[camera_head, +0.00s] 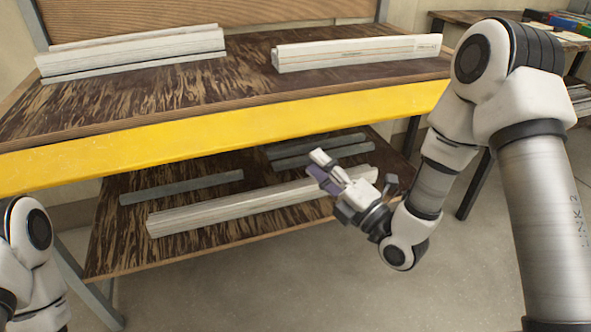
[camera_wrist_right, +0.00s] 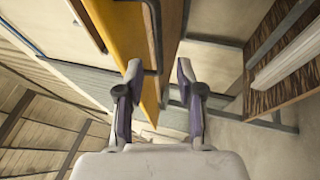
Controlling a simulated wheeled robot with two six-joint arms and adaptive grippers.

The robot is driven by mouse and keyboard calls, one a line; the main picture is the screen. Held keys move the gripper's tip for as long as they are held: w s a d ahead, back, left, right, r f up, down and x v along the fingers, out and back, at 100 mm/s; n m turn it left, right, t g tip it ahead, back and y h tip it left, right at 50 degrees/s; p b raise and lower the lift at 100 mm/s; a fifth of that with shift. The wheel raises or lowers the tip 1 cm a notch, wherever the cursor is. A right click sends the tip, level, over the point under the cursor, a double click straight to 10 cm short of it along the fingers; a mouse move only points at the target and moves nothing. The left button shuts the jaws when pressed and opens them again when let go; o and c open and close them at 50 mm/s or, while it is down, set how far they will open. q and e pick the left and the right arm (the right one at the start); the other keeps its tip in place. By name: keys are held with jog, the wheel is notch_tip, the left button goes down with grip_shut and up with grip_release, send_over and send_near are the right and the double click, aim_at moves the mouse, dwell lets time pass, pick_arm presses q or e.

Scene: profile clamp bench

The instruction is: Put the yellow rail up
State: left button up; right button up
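The yellow rail (camera_head: 200,134) is a long flat bar along the front edge of the bench top, running across the head view until my right arm covers its right end. It also shows in the right wrist view (camera_wrist_right: 131,35), running away beyond the fingers. My right gripper (camera_head: 321,170) is below the rail in front of the lower shelf. In the right wrist view its fingers (camera_wrist_right: 159,80) are apart with nothing held, and the left finger overlaps the rail's image. I cannot tell whether it touches the rail. My left arm shows at lower left; its gripper is out of view.
White profile bundles (camera_head: 135,53) and (camera_head: 358,50) lie on the bench top (camera_head: 235,85). The lower shelf (camera_head: 110,240) holds a long white profile bundle (camera_head: 235,204) and several grey bars. A side table (camera_head: 470,18) stands at the back right. Floor in front is clear.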

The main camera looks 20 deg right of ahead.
aim_at(295, 141)
jog(key=x, duration=0.7)
jog(key=shift+w+a+r+b, duration=0.2)
jog(key=shift+b, duration=0.15)
grip_shut()
